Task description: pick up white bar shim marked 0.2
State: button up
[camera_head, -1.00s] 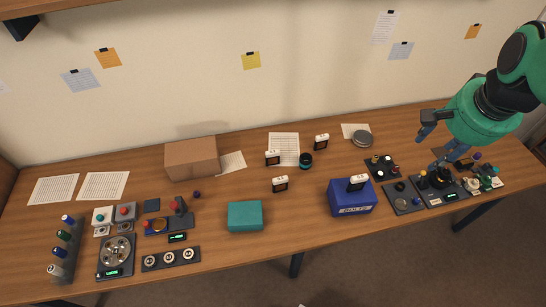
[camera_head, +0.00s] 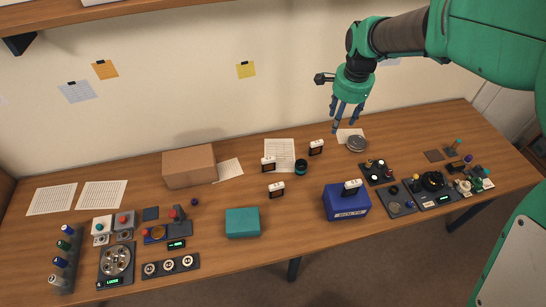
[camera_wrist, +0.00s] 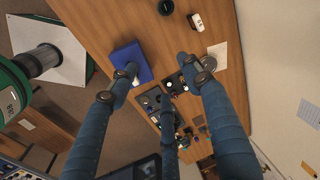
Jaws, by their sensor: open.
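Several small white bars on dark stands are in the head view: one at the middle back (camera_head: 268,160), one further right (camera_head: 316,144), one nearer the front (camera_head: 276,186) and one on the blue box (camera_head: 351,184). Their markings are too small to read, so I cannot tell which is 0.2. In the wrist view a white bar (camera_wrist: 196,21) lies beyond the fingers, its marking not clearly legible. My gripper (camera_head: 344,127) is open and empty, raised above the back right of the table, fingers pointing down; it also shows in the wrist view (camera_wrist: 158,75).
The blue box (camera_head: 346,204) stands at the right front, a teal box (camera_head: 243,223) in the middle and a cardboard box (camera_head: 189,168) at the back. A dark cylinder (camera_head: 301,167) and a grey disc (camera_head: 357,144) stand near the bars. Trays of parts fill both ends.

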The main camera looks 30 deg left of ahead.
jog(key=a+f+m+g+p, duration=0.1)
jog(key=a+f+m, duration=0.1)
jog(key=a+f, duration=1.05)
jog(key=m+h+p, duration=0.1)
jog(key=p, duration=0.1)
send_over(269, 160)
notch_tip(269, 160, down, 11)
jog(key=shift+g, duration=0.3)
jog(key=shift+a, duration=0.1)
jog(key=shift+f, duration=4.25)
jog(key=shift+f, duration=0.15)
jog(key=shift+w+f, duration=0.1)
jog(key=shift+f, duration=2.35)
